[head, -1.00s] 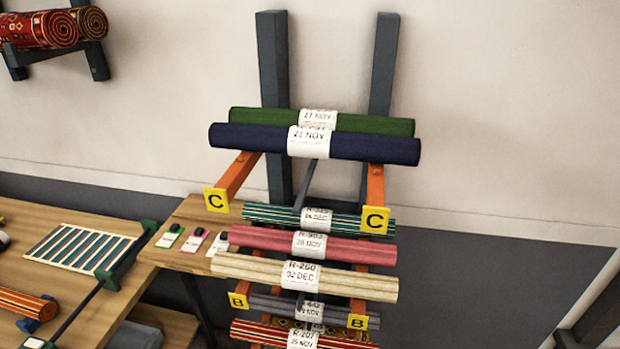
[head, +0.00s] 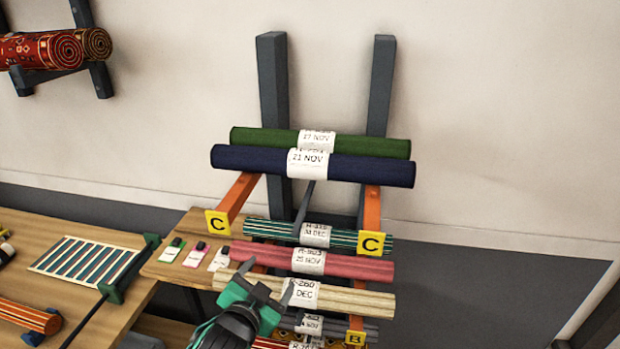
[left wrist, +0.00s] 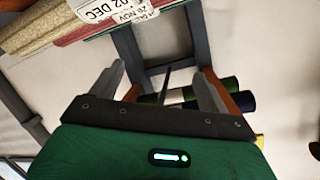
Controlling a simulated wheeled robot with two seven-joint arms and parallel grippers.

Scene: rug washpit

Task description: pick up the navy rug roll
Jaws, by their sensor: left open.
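The navy rug roll (head: 250,160) lies across the top orange arms marked C, in front of a green roll, with a white label reading 21 NOV at its middle. In the left wrist view the navy roll (left wrist: 241,104) shows as a dark end past the right finger. My left gripper (head: 268,287) is in the lower middle of the head view, in front of the cream roll and below the navy roll, well apart from it. Its jaws are open and empty; both fingers (left wrist: 157,88) show in the wrist view. My right gripper is in neither view.
The green roll (head: 370,147) lies right behind the navy one. Below are a striped roll (head: 350,238), a pink roll (head: 365,267) and a cream roll (head: 360,302). Yellow C signs (head: 371,244) cap the arm ends. A wooden table (head: 50,226) stands at left.

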